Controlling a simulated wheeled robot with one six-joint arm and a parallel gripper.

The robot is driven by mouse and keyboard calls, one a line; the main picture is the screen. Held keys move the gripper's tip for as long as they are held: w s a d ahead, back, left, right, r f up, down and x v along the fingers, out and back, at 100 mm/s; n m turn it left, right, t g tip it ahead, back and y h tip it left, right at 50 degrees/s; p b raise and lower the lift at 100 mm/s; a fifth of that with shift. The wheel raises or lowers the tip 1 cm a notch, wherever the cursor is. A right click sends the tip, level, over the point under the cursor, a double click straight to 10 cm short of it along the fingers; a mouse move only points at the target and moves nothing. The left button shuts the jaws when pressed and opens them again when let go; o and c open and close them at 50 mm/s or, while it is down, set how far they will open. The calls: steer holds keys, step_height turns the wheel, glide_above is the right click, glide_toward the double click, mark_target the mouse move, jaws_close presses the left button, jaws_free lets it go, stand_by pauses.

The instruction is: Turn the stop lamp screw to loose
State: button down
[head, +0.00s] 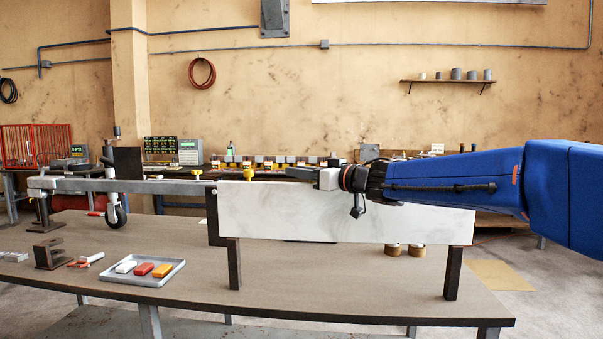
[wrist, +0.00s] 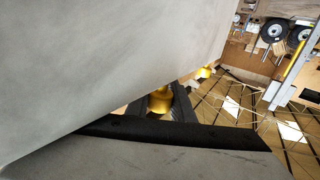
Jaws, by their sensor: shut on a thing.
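My gripper (head: 300,173) is shut at the top edge of the pale panel, its dark fingers pointing left. In the wrist view a yellow knob (wrist: 160,101) sits among dark parts by the fingers, and I take it as the held stop lamp screw. No lettering is readable to confirm this. A second yellow knob (wrist: 204,71) shows farther off. In the head view one yellow knob (head: 249,174) stands left of the fingers, and a smaller yellow piece (head: 196,173) sits farther left. The grip itself is hidden, and the screw's turn cannot be read.
The pale upright panel (head: 340,218) on dark legs hides much behind it. A grey beam (head: 150,187) with a jockey wheel (head: 115,215) runs along the bench. A tray (head: 108,277) with coloured blocks and a dark bracket (head: 50,255) lie at left. The bench front is mostly clear.

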steer(key=shift+s+a+n+g+y, duration=0.15)
steer(key=shift+s+n+g+y, duration=0.1)
steer(key=shift+n+g+y, duration=0.65)
steer(key=shift+s+a+n+g+y, duration=0.1)
steer(key=shift+s+n+g+y, duration=0.2)
steer(key=shift+n+g, duration=0.7)
steer(key=shift+m+g, duration=0.3)
steer(key=c, duration=1.5)
jaws_free()
steer(key=shift+c, duration=0.2)
step_height(320, 180, up, 10)
